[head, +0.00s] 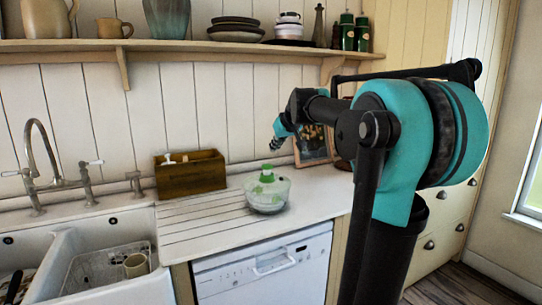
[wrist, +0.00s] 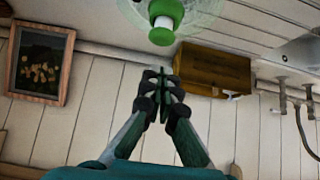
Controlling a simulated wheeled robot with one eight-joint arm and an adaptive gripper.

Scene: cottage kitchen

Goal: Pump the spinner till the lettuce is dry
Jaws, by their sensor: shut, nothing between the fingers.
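The salad spinner (head: 267,196) is a clear bowl with green showing inside it. It stands upright on the white counter. Its green pump knob (head: 266,173) sticks up from the lid on a pale stem. My gripper (head: 276,142) is shut and empty, above the knob and apart from it in the head view. In the wrist view, which is upside down, the shut fingertips (wrist: 162,72) point towards the green knob (wrist: 162,30), with a gap between them. Part of the spinner is cut off by that view's edge. Lettuce detail inside is too small to tell.
A wooden box (head: 190,172) stands against the wall, left of the spinner. A framed picture (head: 312,146) leans behind it at the right. The double sink (head: 106,262) is at the left, with a tap. A shelf (head: 180,45) with crockery runs above. Grooved counter left of the spinner is clear.

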